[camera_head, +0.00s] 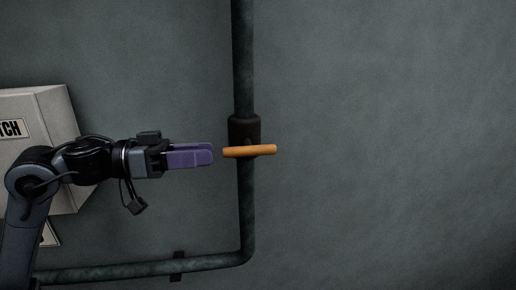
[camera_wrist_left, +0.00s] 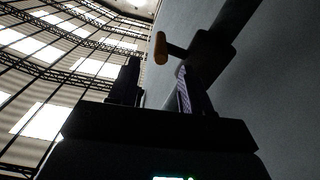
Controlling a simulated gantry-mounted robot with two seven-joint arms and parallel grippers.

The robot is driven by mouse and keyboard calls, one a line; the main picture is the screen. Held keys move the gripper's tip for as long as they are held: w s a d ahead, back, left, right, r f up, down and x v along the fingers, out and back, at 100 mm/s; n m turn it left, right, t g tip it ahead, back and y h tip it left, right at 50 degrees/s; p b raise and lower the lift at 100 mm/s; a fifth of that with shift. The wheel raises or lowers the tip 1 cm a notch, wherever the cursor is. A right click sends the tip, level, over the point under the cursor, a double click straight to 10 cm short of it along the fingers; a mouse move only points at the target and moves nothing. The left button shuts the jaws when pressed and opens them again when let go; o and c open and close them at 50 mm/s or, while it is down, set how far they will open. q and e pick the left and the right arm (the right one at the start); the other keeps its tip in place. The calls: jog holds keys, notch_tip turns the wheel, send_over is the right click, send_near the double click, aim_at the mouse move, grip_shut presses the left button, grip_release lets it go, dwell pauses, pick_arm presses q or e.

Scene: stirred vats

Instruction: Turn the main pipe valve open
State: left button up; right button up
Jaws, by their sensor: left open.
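The valve has an orange bar handle (camera_head: 250,151) lying nearly level across the vertical pipe, below a dark valve body (camera_head: 244,130). My left gripper (camera_head: 212,154) points right at the handle's left end, with a small gap between them. In the left wrist view, the orange handle (camera_wrist_left: 161,48) and the valve body (camera_wrist_left: 211,52) show beyond the fingertips. There my left gripper (camera_wrist_left: 158,82) is open and empty, its two fingers apart. My right gripper is not in view.
A dark green pipe (camera_head: 244,50) runs down the grey wall and bends left near the bottom, with a clamp (camera_head: 177,266) on it. A pale box (camera_head: 62,125) with lettering is behind my left arm. The wall right of the pipe is bare.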

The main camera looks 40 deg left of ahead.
aim_at(238, 149)
pick_arm(q)
jog(key=p+x, duration=0.4)
jog(key=x, duration=0.3)
jog(key=shift+w+d+r, duration=0.15)
jog(key=shift+w+d, duration=0.05)
jog(key=shift+p+x, duration=0.5)
jog(key=shift+x, duration=0.45)
jog(key=shift+f, duration=0.2)
grip_shut()
